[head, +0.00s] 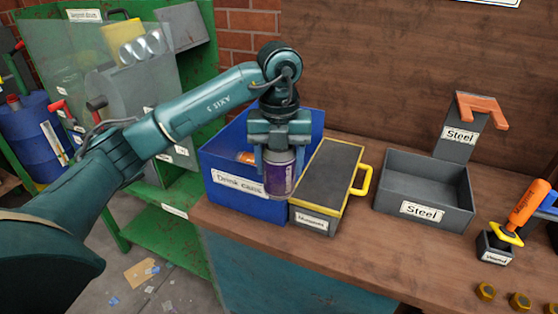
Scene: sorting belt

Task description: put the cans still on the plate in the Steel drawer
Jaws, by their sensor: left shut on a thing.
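My left gripper (281,158) is shut on a purple can (280,180) with a silvery top, held upright. The can shows in front of the right part of the blue Drink cans bin (240,197); I cannot tell whether it is over the bin or just in front of it. An orange item, perhaps a can, shows inside the bin. An open grey box labelled Steel (422,210) stands to the right on the bench and looks empty. I cannot make out a plate with cans on it. My right gripper is not in view.
A dark-topped box (330,175) with a yellow handle stands between the bin and the Steel box. Behind is a grey stand labelled Steel (459,135) with an orange piece. A green machine (110,90) is at left.

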